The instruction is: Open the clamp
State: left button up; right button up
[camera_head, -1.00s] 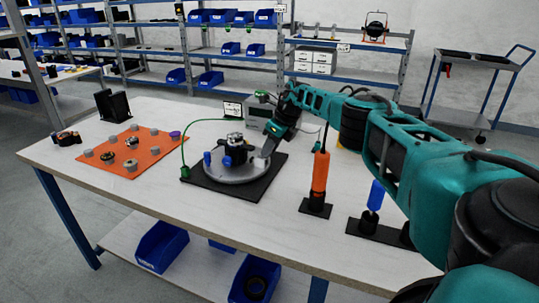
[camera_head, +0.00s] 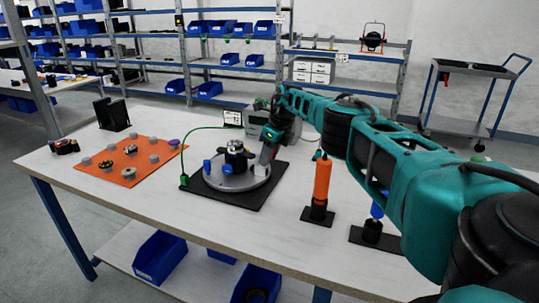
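The clamp fixture is a round grey plate (camera_head: 243,182) on a black base mat (camera_head: 190,190), with a dark-and-silver part (camera_head: 236,158) at its centre. A blue knob (camera_head: 207,166) stands at its left side. My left gripper is not in view.
An orange mat (camera_head: 112,171) with several small parts lies to the left. An orange-handled screwdriver (camera_head: 321,182) stands upright in a black holder to the right. A grey box (camera_head: 256,118) and small screen (camera_head: 232,116) sit behind. The table's front left is clear.

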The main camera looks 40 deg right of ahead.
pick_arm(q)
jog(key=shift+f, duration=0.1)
pick_arm(e)
jog(key=shift+o, duration=1)
jog(key=shift+d+r, duration=0.1)
jog(key=shift+s+r+p, duration=0.1)
jog(key=shift+r+p, duration=0.2)
jog(key=shift+r, duration=0.05)
pick_arm(q)
jog(key=p, duration=0.1)
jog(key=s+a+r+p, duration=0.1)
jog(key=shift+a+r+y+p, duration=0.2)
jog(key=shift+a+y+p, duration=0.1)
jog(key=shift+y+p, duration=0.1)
pick_arm(e)
jog(key=v, duration=1.2)
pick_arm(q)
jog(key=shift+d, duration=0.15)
